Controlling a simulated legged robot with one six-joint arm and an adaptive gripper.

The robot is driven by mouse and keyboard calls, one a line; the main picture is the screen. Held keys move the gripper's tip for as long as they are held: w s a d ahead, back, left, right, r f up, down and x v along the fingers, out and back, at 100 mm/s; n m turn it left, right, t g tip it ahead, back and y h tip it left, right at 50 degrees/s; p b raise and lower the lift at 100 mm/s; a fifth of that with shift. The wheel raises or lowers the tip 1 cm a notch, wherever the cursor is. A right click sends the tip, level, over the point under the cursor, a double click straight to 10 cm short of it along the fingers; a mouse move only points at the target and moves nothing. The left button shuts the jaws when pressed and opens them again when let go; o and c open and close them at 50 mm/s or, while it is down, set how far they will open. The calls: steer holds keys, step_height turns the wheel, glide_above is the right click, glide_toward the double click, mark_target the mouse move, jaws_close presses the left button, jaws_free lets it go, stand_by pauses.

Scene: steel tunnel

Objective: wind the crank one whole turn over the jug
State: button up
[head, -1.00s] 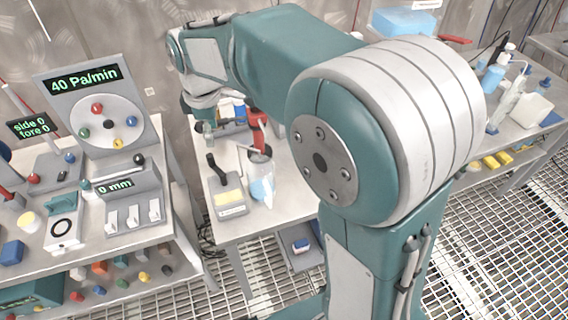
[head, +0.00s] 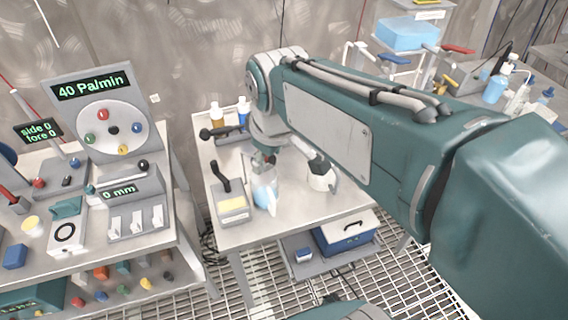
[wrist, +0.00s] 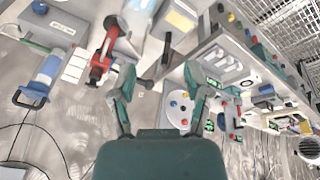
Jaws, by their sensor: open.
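A clear jug with blue in it (head: 264,192) stands on the middle bench in the head view. My gripper (wrist: 160,80) is open and empty in the wrist view, its two fingers spread apart. In the head view it hangs behind and just above the jug, and its tips are hard to make out. A red device with an arm (wrist: 102,60), perhaps the crank, shows left of the fingers in the wrist view, apart from the gap between them. In the head view my arm mostly hides this red device.
A box with a yellow label (head: 232,206) and a black lever stands left of the jug. A pale pot (head: 321,177) stands to its right. A panel reading 40 Pa/min (head: 92,84) is on the left bench. A blue case (head: 345,236) sits below.

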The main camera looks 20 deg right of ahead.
steer(key=s+m, duration=0.1)
steer(key=s+d+m, duration=0.1)
steer(key=s, duration=0.1)
steer(key=s+d+t, duration=0.1)
steer(key=shift+s+f+m, duration=0.25)
steer(key=shift+s+m, duration=0.15)
